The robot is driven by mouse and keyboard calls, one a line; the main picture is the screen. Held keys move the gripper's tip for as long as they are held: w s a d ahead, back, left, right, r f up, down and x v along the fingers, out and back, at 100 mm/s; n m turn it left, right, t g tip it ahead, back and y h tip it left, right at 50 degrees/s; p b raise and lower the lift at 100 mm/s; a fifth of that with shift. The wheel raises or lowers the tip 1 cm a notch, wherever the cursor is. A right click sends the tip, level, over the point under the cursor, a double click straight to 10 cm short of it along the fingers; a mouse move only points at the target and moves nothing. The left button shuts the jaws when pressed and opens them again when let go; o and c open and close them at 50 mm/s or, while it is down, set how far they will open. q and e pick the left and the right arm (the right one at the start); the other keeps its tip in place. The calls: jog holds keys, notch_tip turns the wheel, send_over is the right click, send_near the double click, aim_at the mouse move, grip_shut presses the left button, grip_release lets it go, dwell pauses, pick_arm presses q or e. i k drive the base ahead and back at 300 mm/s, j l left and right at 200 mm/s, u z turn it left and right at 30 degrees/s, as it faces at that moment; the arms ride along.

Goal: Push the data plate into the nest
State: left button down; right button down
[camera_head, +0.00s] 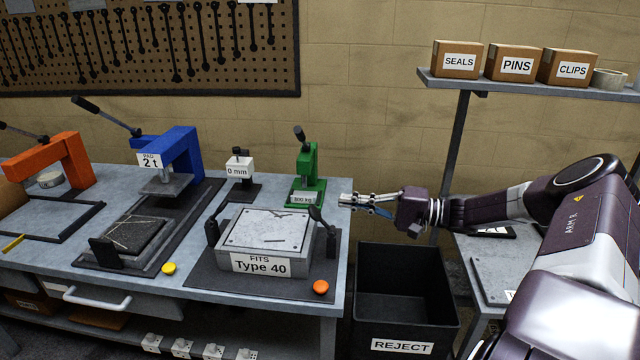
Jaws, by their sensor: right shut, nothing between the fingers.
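My right gripper (350,200) is shut and empty. It points left, above the right end of the bench, a little right of the green press (307,178) marked 500 kg. It touches no plate that I can make out. A block labelled "FITS Type 40" (262,262) sits on a dark base mat, with a flat grey plate (268,229) on its top and a black-handled lever on each side. I cannot tell for sure which part is the data plate or the nest. My left gripper is not in view.
A blue 2 t press (180,150), an orange press (62,160) and a white 0 mm gauge (238,167) stand on the bench (180,286). A black REJECT bin (405,300) stands below my right gripper. A shelf with boxes (515,64) is at upper right.

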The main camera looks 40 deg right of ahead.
aim_at(303, 197)
jog(key=i+l, duration=0.45)
jog(key=l, duration=0.3)
jog(key=i+l, duration=0.45)
jog(key=l, duration=0.25)
